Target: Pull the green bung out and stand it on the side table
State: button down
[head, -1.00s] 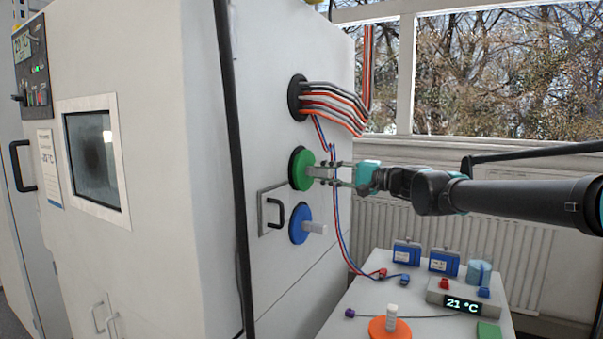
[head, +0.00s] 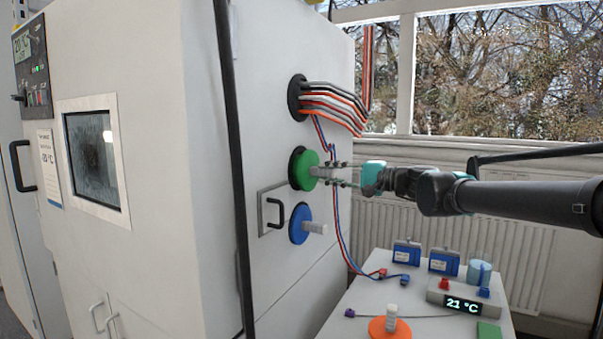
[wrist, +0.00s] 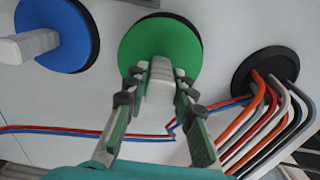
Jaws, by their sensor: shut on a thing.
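The green bung (head: 303,171) has a round green disc and a pale handle. It sits at a black-rimmed port in the side wall of the white chamber, its disc standing slightly off the black ring on the right side. My gripper (head: 338,173) is shut on the handle, which shows between the fingers in the wrist view (wrist: 160,82). The side table (head: 355,298) stands below and to the right of the bung. The port opening is hidden behind the disc.
A blue bung (head: 299,224) sits just below the green one. Cables (head: 335,103) leave a port above, and red and blue wires (head: 337,225) hang close by my gripper. The table holds an orange bung (head: 390,328), blue boxes (head: 443,262) and a temperature display (head: 463,304).

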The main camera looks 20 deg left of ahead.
jog(key=shift+s+d+r, duration=0.1)
jog(key=shift+s+d, duration=0.05)
jog(key=shift+d, duration=1.1)
jog(key=shift+s+d+r, duration=0.1)
jog(key=shift+d, duration=1.15)
